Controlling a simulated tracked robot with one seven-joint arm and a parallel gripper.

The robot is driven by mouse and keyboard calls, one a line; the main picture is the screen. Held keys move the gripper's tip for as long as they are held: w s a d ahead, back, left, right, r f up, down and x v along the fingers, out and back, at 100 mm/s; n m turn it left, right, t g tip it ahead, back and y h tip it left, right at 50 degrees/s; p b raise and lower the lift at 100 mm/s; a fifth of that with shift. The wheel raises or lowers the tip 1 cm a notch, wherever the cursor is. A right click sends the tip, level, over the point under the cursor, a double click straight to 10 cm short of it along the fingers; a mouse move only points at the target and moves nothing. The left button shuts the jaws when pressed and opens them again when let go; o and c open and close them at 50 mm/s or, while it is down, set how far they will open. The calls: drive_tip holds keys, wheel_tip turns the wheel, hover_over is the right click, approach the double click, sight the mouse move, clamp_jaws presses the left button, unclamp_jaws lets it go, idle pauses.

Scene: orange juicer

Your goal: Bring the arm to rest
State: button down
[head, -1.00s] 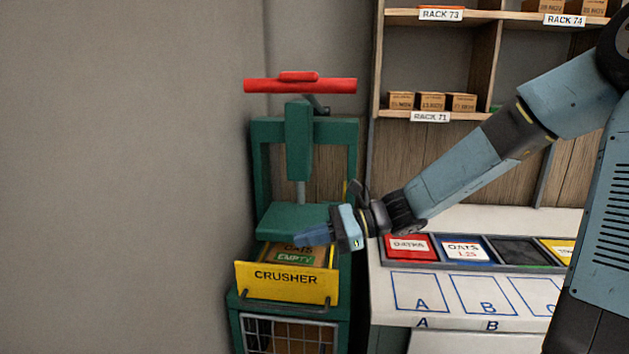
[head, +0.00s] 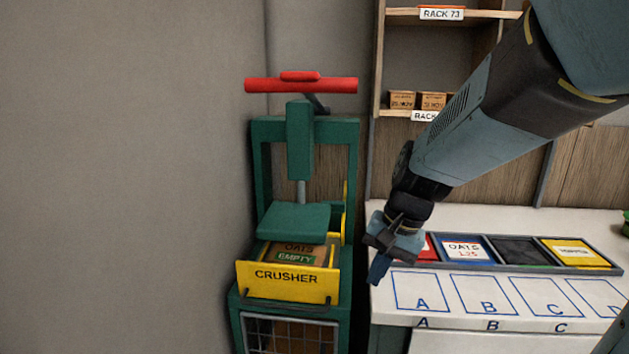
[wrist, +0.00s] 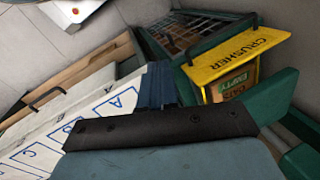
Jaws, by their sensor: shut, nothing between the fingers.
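My gripper (head: 378,272) is shut and empty. In the head view it points down in front of the counter's left end, right of the crusher and apart from it. My arm comes down to it from the upper right. In the wrist view the blue fingers (wrist: 158,84) are together, between the counter's lettered squares and the crusher. The green crusher (head: 300,140) stands against the wall with a red handle bar (head: 300,85) on top. Its yellow drawer (head: 287,282) is labelled CRUSHER and holds a box marked OATS EMPTY (head: 296,253).
The white counter (head: 480,315) has blue lettered squares, bare of objects. Behind them a dark tray (head: 470,263) holds coloured cards, one slot dark. Rack shelves (head: 450,113) with small boxes rise at the back. The left side is plain wall.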

drive_tip(key=s+d+r+n+t+h, duration=0.3)
drive_tip(key=s+d+r, duration=0.4)
drive_tip(key=d+r, duration=0.3)
drive_tip(key=shift+s+d+r+n+t, duration=0.2)
drive_tip(key=shift+d+n+t, duration=0.4)
drive_tip(key=shift+d+t, duration=0.4)
drive_tip(key=shift+w, duration=0.15)
